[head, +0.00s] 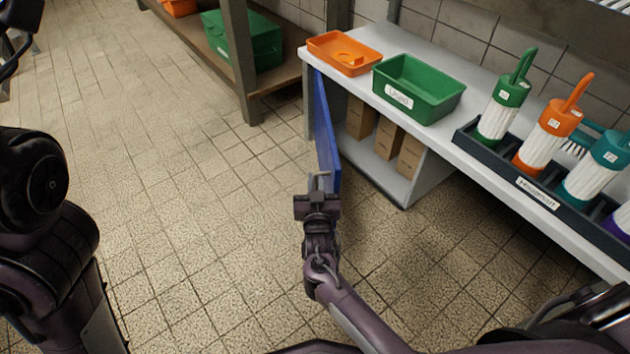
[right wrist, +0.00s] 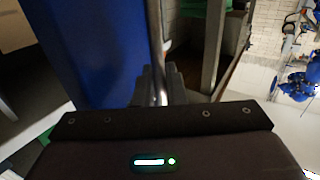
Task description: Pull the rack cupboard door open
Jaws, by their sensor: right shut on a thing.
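The blue rack cupboard door (head: 325,130) stands swung out from the cupboard under the white counter, seen nearly edge-on in the head view. The cupboard's inside, with brown boxes (head: 386,138) on its shelf, shows to the right of the door. My right gripper (head: 319,185) is at the door's near free edge, shut on the metal door handle. In the right wrist view the handle (right wrist: 157,50) runs as an upright bar between the fingers (right wrist: 158,88), with the blue door (right wrist: 92,45) to its left. My left arm shows at the left edge; its gripper is not visible.
A brown shelf unit with a green box (head: 243,40) stands beyond the door. The tiled floor left of the door is clear.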

